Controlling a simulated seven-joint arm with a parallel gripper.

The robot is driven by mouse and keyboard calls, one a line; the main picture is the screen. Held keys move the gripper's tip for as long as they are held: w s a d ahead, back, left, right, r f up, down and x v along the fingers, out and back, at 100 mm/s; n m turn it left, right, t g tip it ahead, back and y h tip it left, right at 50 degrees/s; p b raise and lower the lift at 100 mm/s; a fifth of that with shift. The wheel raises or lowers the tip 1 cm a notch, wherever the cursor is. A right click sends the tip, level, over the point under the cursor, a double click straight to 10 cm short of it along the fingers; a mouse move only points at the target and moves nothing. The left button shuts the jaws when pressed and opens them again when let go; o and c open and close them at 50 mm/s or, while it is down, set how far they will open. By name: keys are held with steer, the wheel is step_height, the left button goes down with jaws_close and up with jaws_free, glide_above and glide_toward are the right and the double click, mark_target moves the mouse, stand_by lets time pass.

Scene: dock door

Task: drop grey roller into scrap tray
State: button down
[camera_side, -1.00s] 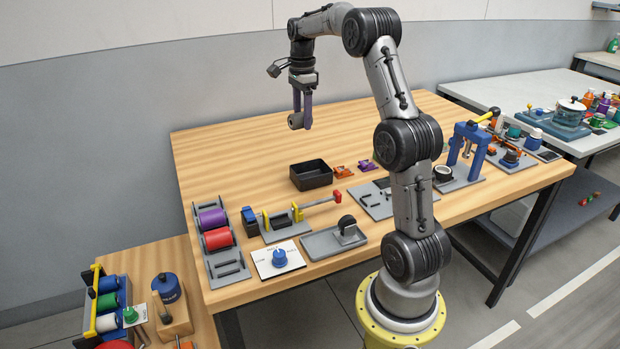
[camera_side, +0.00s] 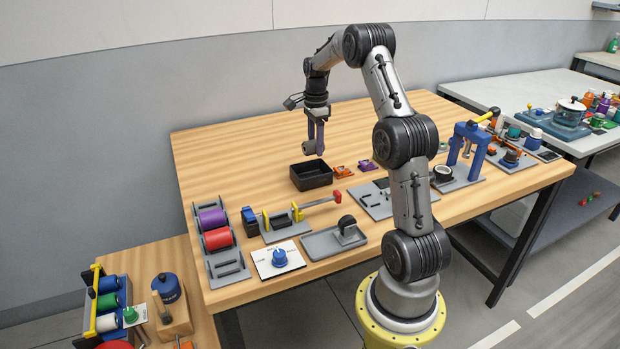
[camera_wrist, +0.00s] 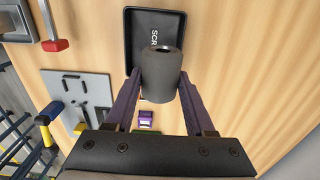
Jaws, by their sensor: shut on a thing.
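The grey roller (camera_wrist: 162,78) is a short cylinder with a hole in its end. My gripper (camera_side: 314,149) is shut on it, with one purple finger on each side in the wrist view. In the side view the roller (camera_side: 308,147) hangs just above the black scrap tray (camera_side: 312,178), near its back edge. In the wrist view the tray (camera_wrist: 133,32) shows beyond the roller, with white lettering on its floor. The roller hides part of the tray.
Orange and purple pieces (camera_side: 342,172) lie right of the tray. A rack with a purple roller (camera_side: 212,219) and a red roller (camera_side: 217,238) stands at the left. A clamp with a red handle (camera_side: 337,196) is in front. The table behind the tray is clear.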

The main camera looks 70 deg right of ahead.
steer(key=shift+f, duration=0.15)
steer(key=shift+c, duration=0.9)
jaws_free()
step_height(320, 180, up, 14)
